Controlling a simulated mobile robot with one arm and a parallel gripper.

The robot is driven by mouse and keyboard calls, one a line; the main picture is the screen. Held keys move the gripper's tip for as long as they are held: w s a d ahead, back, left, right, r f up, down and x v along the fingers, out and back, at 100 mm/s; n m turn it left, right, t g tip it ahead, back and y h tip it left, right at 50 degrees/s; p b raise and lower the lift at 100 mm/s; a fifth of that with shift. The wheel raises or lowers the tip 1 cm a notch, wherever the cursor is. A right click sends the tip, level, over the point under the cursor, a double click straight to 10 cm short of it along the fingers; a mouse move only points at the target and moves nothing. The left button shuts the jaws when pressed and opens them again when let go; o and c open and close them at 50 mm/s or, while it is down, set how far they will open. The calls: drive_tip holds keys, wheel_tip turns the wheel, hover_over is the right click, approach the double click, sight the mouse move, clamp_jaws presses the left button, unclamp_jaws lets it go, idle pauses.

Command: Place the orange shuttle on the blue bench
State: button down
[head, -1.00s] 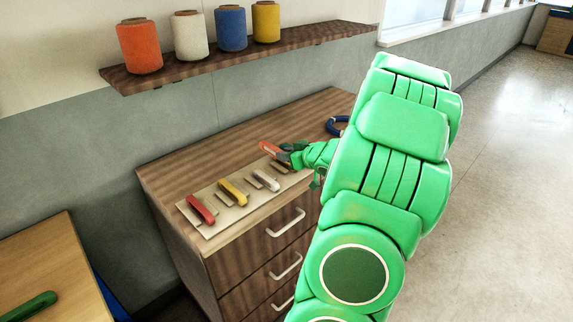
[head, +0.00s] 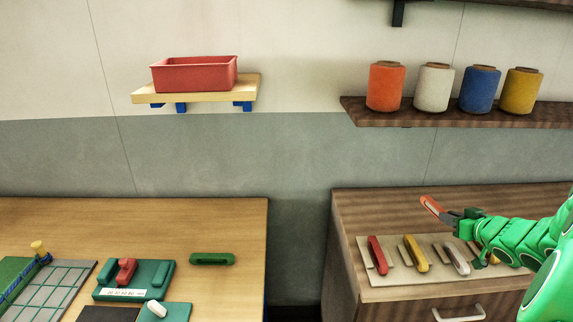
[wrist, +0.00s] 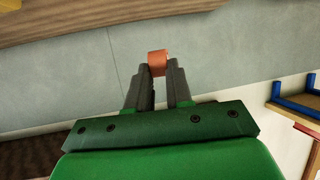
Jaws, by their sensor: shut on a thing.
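The orange shuttle (head: 432,207) is held in my gripper (head: 452,215), above the brown drawer cabinet, with its end sticking out to the left. In the wrist view, the shuttle's end (wrist: 157,60) shows between the dark fingers of my gripper (wrist: 165,75); the rest of it is hidden. A wood-topped bench (head: 205,222) stands at the left, apart from the cabinet, with a little blue at its right edge. My gripper is well to the right of this bench.
Red (head: 377,255), yellow (head: 415,253) and white (head: 457,259) shuttles lie on a pale rack on the cabinet (head: 345,215). The bench holds a green shuttle (head: 212,259), a teal holder (head: 152,270) and a grid mat (head: 62,292). Its back right area is clear. A red bin (head: 195,75) sits on a wall shelf.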

drive_tip(key=w+a+n+g+y, duration=0.1)
drive_tip(key=w+a+n+y, duration=0.3)
drive_tip(key=a, duration=0.9)
drive_tip(key=w+a+n+g+y, duration=0.2)
drive_tip(key=w+a, duration=0.5)
drive_tip(key=a, duration=0.7)
drive_tip(key=s+a+f+n+g+y, duration=0.2)
drive_tip(key=a+n+g+y, duration=0.25)
drive_tip(key=a, duration=2.35)
hover_over(251, 222)
drive_tip(key=s, duration=0.1)
drive_tip(key=shift+n+g+h, duration=0.25)
drive_tip(key=f, duration=0.8)
drive_tip(key=shift+s+d, duration=0.2)
drive_tip(key=shift+w+a+f, duration=0.2)
drive_tip(key=shift+w+f, duration=0.5)
drive_tip(key=shift+f, duration=1.65)
